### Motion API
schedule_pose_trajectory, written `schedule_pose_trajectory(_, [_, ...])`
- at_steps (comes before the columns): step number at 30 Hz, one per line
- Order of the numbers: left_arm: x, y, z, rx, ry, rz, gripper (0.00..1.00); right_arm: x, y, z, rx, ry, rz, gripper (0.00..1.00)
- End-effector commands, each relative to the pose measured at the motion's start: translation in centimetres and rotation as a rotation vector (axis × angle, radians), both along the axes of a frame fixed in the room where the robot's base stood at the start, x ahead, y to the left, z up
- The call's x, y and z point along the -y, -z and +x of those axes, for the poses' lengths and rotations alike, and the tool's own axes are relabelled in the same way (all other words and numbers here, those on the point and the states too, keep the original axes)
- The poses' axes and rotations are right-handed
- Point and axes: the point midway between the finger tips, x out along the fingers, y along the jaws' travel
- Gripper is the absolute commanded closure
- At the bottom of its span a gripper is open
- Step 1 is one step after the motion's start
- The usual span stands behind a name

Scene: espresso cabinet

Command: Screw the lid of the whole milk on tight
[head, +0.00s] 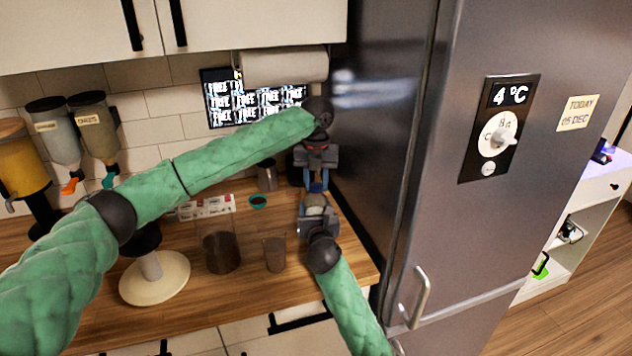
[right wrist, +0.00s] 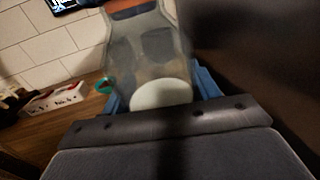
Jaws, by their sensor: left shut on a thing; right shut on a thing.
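The whole milk bottle (right wrist: 150,60) is a clear container that looks mostly see-through, with a pale round patch low on its near side. In the head view only a small pale part of it (head: 315,208) shows at my right gripper (head: 317,213). My right gripper is shut on the bottle's body; its blue fingers show on both sides in the right wrist view. My left gripper (head: 317,187) points down from above, shut at the bottle's top. The lid is hidden there. An orange band (right wrist: 130,9) shows at the top edge of the right wrist view; I cannot tell whether it is the lid.
The fridge (head: 390,140) stands close on the right. On the wooden counter are a dark-filled glass jar (head: 220,252), a smaller glass (head: 275,253), a round pale stand (head: 155,282), a small teal-rimmed cup (head: 258,202) and a white box (head: 207,207). Dispensers stand at left.

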Motion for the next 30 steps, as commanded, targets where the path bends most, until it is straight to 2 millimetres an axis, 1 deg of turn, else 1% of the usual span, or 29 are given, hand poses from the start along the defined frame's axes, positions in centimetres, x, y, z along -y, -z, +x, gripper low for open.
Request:
schedule_pose_trajectory(2, [-0.2, -0.1, 0.2, 0.004, -0.008, 0.001, 0.88, 0.0, 0.1, -0.1, 0.000, 0.000, -0.001, 1.00])
schedule_pose_trajectory(3, [-0.2, -0.1, 0.2, 0.004, -0.008, 0.001, 0.65, 0.0, 0.1, -0.1, -0.001, 0.000, -0.001, 1.00])
schedule_pose_trajectory(5, [-0.2, -0.1, 0.2, 0.004, -0.009, 0.001, 0.53, 0.0, 0.1, -0.1, -0.001, 0.000, 0.000, 1.00])
schedule_pose_trajectory(6, [-0.2, -0.1, 0.2, 0.004, -0.009, 0.001, 0.45, 0.0, 0.1, -0.1, -0.001, 0.000, 0.000, 1.00])
schedule_pose_trajectory(7, [-0.2, -0.1, 0.2, 0.003, -0.008, 0.001, 0.41, 0.0, 0.1, -0.1, -0.001, 0.000, 0.000, 1.00])
schedule_pose_trajectory(16, [-0.1, -0.1, 0.1, 0.002, -0.007, 0.000, 0.41, 0.0, 0.1, 0.0, -0.001, 0.000, 0.000, 1.00])
schedule_pose_trajectory(20, [0.0, -1.0, 0.1, 0.002, -0.007, -0.001, 0.41, 0.0, 0.1, 0.0, -0.001, 0.000, 0.000, 1.00])
schedule_pose_trajectory(23, [0.0, -2.5, 0.1, 0.003, -0.007, -0.002, 0.41, 0.0, 0.1, 0.0, -0.001, 0.000, 0.000, 1.00])
schedule_pose_trajectory(30, [-0.1, -7.1, 0.2, 0.004, -0.007, -0.001, 0.41, 0.0, 0.1, 0.0, -0.001, 0.000, 0.000, 1.00])
